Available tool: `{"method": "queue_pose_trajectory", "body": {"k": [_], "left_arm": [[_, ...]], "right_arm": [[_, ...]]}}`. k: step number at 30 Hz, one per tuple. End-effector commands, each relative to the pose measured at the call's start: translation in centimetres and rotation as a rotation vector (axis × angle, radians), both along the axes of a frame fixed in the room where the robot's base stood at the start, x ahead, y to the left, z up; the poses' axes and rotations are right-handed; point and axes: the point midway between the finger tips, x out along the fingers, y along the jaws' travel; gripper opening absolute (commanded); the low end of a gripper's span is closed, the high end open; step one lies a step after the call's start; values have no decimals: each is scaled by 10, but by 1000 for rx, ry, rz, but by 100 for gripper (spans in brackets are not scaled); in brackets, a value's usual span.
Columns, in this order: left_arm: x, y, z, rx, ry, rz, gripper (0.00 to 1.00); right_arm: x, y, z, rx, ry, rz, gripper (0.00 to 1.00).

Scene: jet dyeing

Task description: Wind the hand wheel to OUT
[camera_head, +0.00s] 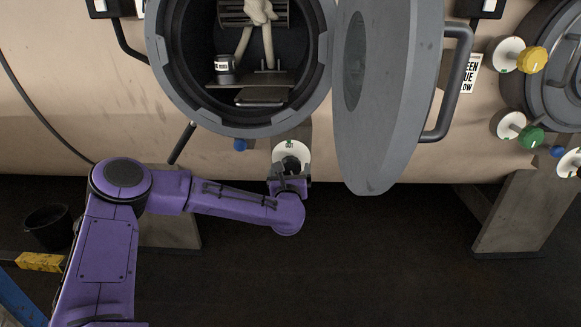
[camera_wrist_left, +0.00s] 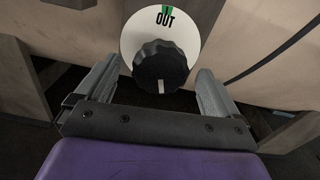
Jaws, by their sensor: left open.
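The hand wheel is a black knurled knob (camera_wrist_left: 160,66) on a round white dial plate (camera_wrist_left: 189,30). In the left wrist view a green mark and the word OUT stand at the top of the plate, and the knob's white line points down, away from OUT. In the head view the white dial (camera_head: 291,150) sits below the round opening. My left gripper (camera_head: 289,172) is in front of it; in the wrist view my left gripper (camera_wrist_left: 156,88) is open, its fingers on either side of the knob's lower part. Contact cannot be told. My right gripper is out of view.
The open grey door (camera_head: 385,100) hangs right of the dial, with a handle (camera_head: 452,85). The opening (camera_head: 160,45) holds a small jar (camera_head: 224,68) and pale cloth (camera_head: 260,12). Yellow (camera_head: 532,60) and green (camera_head: 530,137) knobs are at right. A black bucket (camera_head: 48,226) stands left.

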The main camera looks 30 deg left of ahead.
Motion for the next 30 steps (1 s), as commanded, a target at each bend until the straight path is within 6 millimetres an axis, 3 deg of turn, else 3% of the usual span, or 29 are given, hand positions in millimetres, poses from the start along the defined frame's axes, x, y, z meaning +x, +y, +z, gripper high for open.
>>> {"method": "queue_pose_trajectory", "body": {"k": [6, 16, 17, 21, 30], "left_arm": [[30, 18, -1, 3, 3, -1, 95], [36, 21, -2, 2, 4, -3, 95], [36, 21, -2, 2, 4, -3, 89], [36, 21, -2, 2, 4, -3, 44], [36, 21, -2, 21, 16, -3, 44]], "right_arm": [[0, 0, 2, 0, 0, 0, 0], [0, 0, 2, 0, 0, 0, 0], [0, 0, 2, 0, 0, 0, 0], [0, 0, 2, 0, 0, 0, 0], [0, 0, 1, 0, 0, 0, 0]]}}
